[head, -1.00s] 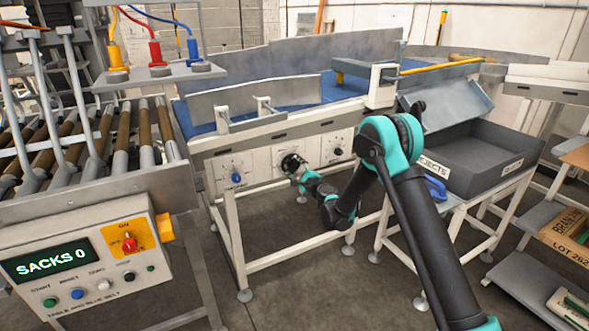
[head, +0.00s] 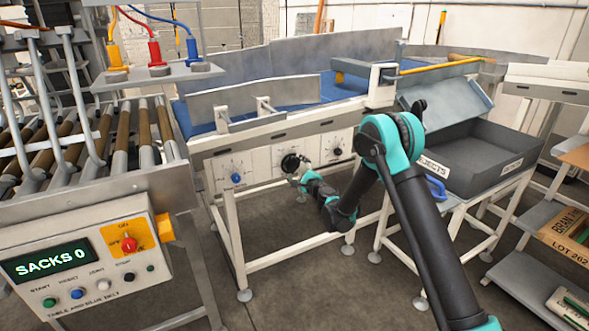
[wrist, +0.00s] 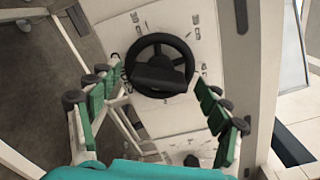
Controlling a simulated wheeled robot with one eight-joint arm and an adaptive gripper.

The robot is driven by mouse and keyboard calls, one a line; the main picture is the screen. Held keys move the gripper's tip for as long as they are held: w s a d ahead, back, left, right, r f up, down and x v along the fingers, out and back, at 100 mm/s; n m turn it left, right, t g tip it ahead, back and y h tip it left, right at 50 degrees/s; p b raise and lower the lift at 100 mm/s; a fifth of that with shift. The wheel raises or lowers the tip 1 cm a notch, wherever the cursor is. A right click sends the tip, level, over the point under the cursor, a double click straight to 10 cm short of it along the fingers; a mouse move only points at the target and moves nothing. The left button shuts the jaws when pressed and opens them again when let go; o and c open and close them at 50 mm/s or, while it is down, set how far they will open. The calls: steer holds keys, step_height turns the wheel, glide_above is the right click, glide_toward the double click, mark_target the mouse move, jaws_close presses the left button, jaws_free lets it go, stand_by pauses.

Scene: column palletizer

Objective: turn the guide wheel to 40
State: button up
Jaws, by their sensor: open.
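The guide wheel is a black spoked handwheel (wrist: 160,65) on a pale panel with scale marks around it. In the head view it is the dark wheel (head: 290,162) on the middle plate of the conveyor frame's front. My gripper (wrist: 158,82) is open, with green-padded fingers to the left and right of the wheel in the wrist view. Contact with the rim cannot be told. In the head view my gripper (head: 301,174) is just in front of the wheel, to its lower right. The scale numbers are too small to read.
A blue knob (head: 236,178) is on the plate to the left, and a small black knob (head: 338,152) is to the right. A grey rejects bin (head: 470,155) stands at the right. A control panel (head: 85,262) reading SACKS 0 is at the left.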

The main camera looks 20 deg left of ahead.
steer(key=v, duration=1.1)
steer(key=shift+d, duration=0.1)
steer(key=s+d+r+n+g+h, duration=0.2)
steer(key=s+d+r+n, duration=0.15)
steer(key=d, duration=0.45)
steer(key=s+d+r+n+g+h, duration=0.1)
steer(key=s+d+r+n, duration=0.3)
steer(key=d, duration=0.5)
steer(key=s+d+f+n+g+h, duration=0.1)
steer(key=s+d+f+n+h, duration=0.1)
steer(key=s+d, duration=0.6)
steer(key=s+d+f+n+g+h, duration=0.2)
steer(key=s+d+h, duration=0.3)
steer(key=d, duration=0.9)
steer(key=s+d+f+n+g+h, duration=0.1)
steer(key=s+d+f+n+h, duration=0.1)
steer(key=s+d, duration=0.8)
step_height(320, 180, down, 2)
steer(key=shift+s+d+f+h, duration=0.1)
steer(key=shift+s+d+h, duration=0.3)
steer(key=shift+s+h, duration=0.5)
steer(key=shift+n, duration=0.25)
steer(key=shift+c, duration=0.2)
